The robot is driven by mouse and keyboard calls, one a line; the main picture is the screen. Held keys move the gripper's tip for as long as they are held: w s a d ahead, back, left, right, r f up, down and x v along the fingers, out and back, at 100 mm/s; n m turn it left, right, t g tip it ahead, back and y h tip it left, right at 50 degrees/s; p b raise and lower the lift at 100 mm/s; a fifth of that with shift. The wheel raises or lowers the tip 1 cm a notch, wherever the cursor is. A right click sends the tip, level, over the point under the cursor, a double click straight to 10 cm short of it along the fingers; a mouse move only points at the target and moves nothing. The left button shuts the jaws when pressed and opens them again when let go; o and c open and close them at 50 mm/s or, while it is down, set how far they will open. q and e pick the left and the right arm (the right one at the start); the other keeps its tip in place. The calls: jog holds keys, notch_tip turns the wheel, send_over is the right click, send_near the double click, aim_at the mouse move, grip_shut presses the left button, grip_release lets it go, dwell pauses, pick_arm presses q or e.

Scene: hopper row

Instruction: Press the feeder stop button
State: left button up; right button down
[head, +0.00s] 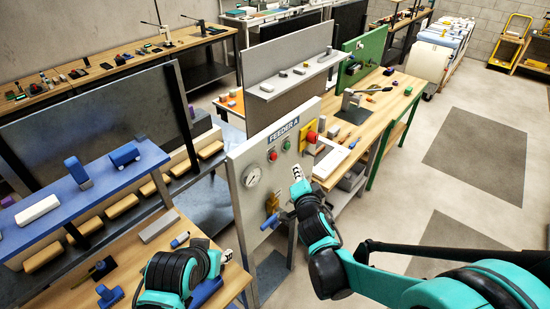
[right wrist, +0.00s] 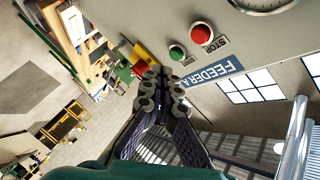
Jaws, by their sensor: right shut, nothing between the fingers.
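The grey-white FEEDER A panel (head: 240,205) stands upright in the middle of the head view. On it are a red button (head: 273,155) and a green button (head: 286,145), side by side under the blue label (head: 284,131). In the right wrist view the red button (right wrist: 201,34) has a STOP label beside it, and the green button (right wrist: 177,52) is nearer my fingers. My right gripper (head: 298,174) is shut and empty, in front of the panel and below and right of both buttons; contact is not visible. My left gripper (head: 226,256) is low over the wooden bench; its jaw state is unclear.
A larger red mushroom button (head: 311,136) sits on a yellow plate right of the green button. A gauge (head: 252,176) is left of the red button; a brass valve (head: 271,202) and blue handle (head: 271,221) are below. Clear floor lies right.

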aim_at(274, 157)
jog(key=shift+w+a, duration=0.85)
jog(key=shift+a, duration=0.3)
jog(key=shift+w+a, duration=0.85)
jog(key=shift+a, duration=0.3)
jog(key=shift+w+a+b, duration=0.25)
jog(key=shift+a+b, duration=0.1)
jog(key=shift+w+a, duration=0.25)
jog(key=shift+a, duration=0.1)
dwell(0.4)
jog(key=shift+d, duration=0.1)
jog(key=shift+s+d, duration=0.5)
jog(key=shift+d, duration=0.1)
dwell(0.3)
